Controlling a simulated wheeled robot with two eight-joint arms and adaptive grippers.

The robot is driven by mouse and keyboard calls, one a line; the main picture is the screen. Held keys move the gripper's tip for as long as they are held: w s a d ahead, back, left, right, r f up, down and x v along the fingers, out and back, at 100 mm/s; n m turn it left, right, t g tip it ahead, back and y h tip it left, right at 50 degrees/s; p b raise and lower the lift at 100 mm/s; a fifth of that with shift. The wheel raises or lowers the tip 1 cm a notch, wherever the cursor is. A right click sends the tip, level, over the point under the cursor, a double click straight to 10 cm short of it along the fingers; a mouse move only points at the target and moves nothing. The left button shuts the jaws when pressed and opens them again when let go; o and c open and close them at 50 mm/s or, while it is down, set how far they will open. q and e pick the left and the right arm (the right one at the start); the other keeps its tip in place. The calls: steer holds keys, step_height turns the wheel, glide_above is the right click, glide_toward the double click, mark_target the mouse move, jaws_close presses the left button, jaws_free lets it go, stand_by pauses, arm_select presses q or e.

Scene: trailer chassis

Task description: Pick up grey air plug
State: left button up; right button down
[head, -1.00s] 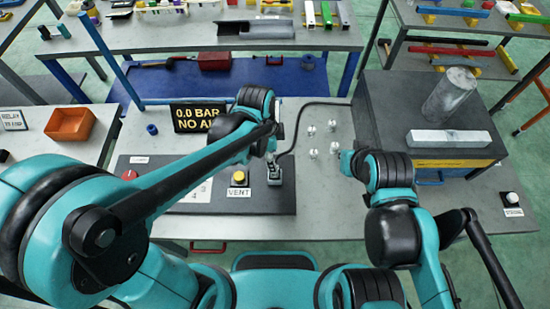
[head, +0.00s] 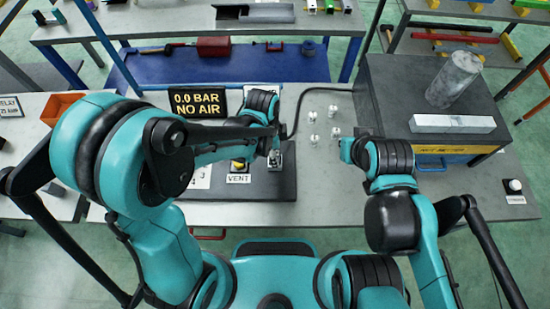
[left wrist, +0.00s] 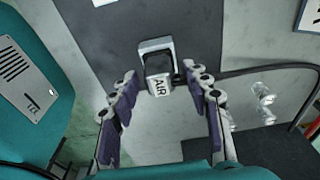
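The grey air plug (left wrist: 158,84) carries a white AIR label and sits at a squarish grey frame on the dark panel. In the left wrist view it lies between the two fingers of my left gripper (left wrist: 159,74), which are apart, with gaps visible on both sides. In the head view the air plug (head: 275,160) is small and partly covered by my left gripper (head: 273,149). A black hose leads off to the right from its place. My right arm hangs near the dark box; its gripper fingers are not visible.
A 0.0 BAR NO AIR sign (head: 198,102) stands behind the panel. A yellow VENT button (head: 239,166) is left of the plug. Several small clear fittings (head: 313,140) stand to the right. A dark box (head: 385,115) bears a metal cylinder (head: 454,78) and a light block (head: 452,123).

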arm_select(q)
jaws_close()
steer(key=shift+r, duration=0.1)
